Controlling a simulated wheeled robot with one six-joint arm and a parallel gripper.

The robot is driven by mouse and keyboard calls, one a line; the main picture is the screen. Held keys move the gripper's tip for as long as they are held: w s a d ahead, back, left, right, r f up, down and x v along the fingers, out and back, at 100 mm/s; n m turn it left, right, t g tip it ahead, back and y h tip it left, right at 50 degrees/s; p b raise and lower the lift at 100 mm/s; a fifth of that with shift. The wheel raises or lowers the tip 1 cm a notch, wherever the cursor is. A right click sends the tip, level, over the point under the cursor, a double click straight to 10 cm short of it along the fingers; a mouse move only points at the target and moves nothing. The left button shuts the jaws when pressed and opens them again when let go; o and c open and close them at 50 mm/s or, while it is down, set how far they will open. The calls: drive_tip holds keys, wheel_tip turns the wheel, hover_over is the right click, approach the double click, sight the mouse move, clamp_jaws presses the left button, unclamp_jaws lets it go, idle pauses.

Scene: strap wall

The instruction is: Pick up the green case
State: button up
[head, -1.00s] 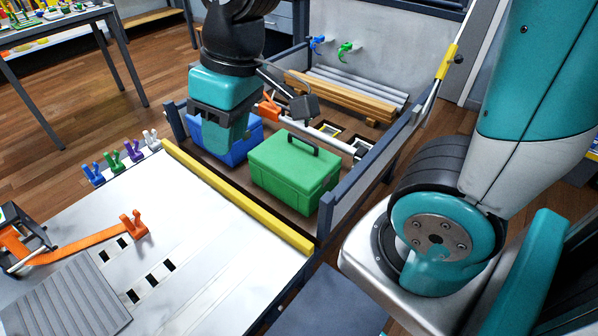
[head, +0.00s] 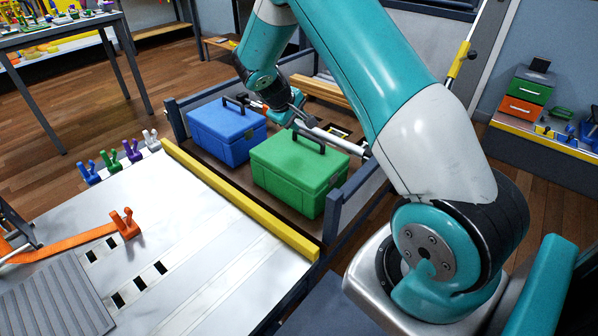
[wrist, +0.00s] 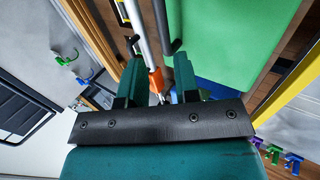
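The green case (head: 298,172) stands upright in the framed bay, with its dark handle (head: 305,140) on top. In the wrist view the green case (wrist: 222,38) fills the upper right, and a dark handle edge (wrist: 171,22) shows along its left side. My gripper (wrist: 157,62) is open, its two teal fingers apart, with nothing held between them. The handle lies just beyond the right fingertip; I cannot tell whether they touch. In the head view my wrist is behind and left of the green case, and my fingers are not clear there.
A blue case (head: 226,132) stands left of the green one. A pale bar (head: 325,135) crosses behind the cases, and an orange part (wrist: 155,80) shows beyond my fingers. A yellow edge strip (head: 240,200) and blue frame posts bound the bay. A white platform (head: 195,245) lies in front.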

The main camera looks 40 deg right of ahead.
sight(306, 135)
drive_tip(key=x, duration=0.4)
drive_tip(key=shift+d+f, duration=0.1)
drive_tip(key=shift+f, duration=0.15)
drive_tip(key=x, duration=0.5)
drive_tip(key=shift+s+f, duration=0.15)
drive_tip(key=shift+f, duration=0.05)
drive_tip(key=shift+c, duration=0.2)
clamp_jaws()
drive_tip(key=shift+r, duration=0.15)
idle(0.6)
